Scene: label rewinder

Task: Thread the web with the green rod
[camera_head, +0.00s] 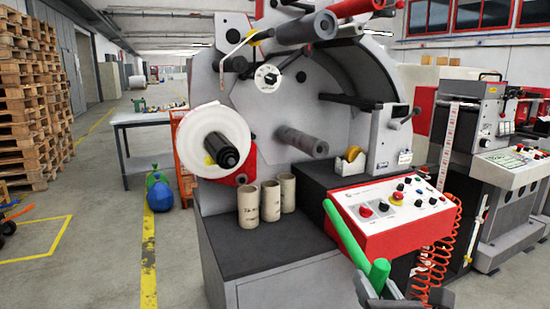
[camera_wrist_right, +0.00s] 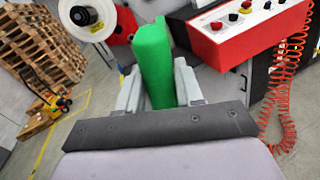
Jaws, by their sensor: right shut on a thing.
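The green rod (camera_head: 345,232) rises from my right gripper (camera_head: 378,289) at the lower right of the head view, tilted up and to the left, with a short thicker stub beside the jaws. In the right wrist view the rod (camera_wrist_right: 153,62) stands between the two grey fingers of the right gripper (camera_wrist_right: 158,88), which are shut on it. The rod is in front of the label rewinder (camera_head: 300,85). A white web roll (camera_head: 213,140) sits on the left spindle, and a thin pale strip of web (camera_head: 237,48) runs near the upper left rollers. My left gripper is out of view.
The red control box (camera_head: 395,215) stands close behind the rod, with an orange coiled cable (camera_head: 437,250) at its right. Several cardboard cores (camera_head: 248,205) stand on the dark machine top. A tape dispenser (camera_head: 350,165) is behind them. Floor at the left is open, beside stacked pallets (camera_head: 35,100).

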